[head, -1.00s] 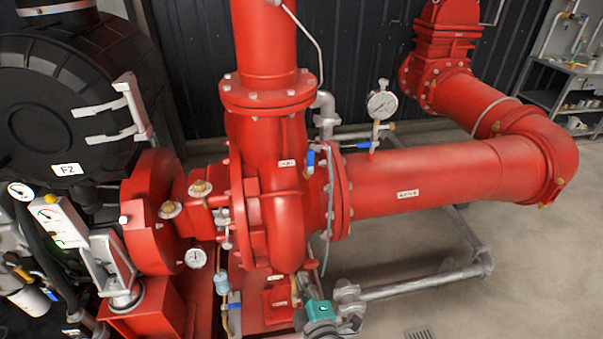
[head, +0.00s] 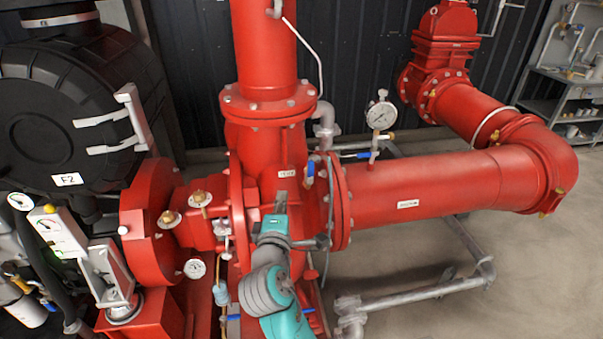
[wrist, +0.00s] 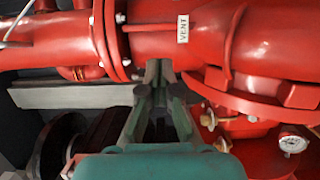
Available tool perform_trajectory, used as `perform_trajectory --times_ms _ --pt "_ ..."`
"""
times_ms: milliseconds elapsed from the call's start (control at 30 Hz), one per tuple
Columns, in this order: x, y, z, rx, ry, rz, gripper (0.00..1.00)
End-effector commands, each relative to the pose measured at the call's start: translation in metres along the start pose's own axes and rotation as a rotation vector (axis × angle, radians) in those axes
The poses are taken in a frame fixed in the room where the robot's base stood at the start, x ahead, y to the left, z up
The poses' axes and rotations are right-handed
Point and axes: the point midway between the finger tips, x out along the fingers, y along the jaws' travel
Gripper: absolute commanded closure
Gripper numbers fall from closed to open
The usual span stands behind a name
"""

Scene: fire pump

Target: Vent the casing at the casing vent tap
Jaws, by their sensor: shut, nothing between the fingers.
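The red pump casing (head: 290,150) stands in the middle of the head view. A small white label (head: 287,174) is on it; in the wrist view this label reads VENT (wrist: 183,28). A small tap with a blue handle (head: 309,172) stands to the right of the label, beside the flange. I cannot make out this tap in the wrist view. My gripper (head: 281,200) is in front of the casing, below the label and lower left of the blue handle. In the wrist view my gripper (wrist: 160,75) has its fingers together and empty, below the label.
A pressure gauge (head: 381,115) and another blue lever stand on the red suction pipe (head: 440,190) to the right. A large flange (head: 340,205) is close right of my gripper. Grey pipework (head: 400,300) runs low at the right, with open floor beyond.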

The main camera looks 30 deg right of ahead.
Motion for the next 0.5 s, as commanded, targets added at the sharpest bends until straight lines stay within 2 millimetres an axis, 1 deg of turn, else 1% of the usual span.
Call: perform_trajectory --times_ms 367,500 --pt "0.001 0.000 0.000 -0.001 -0.001 0.000 1.00" --pt "0.011 0.001 0.000 0.000 -0.001 0.000 1.00"
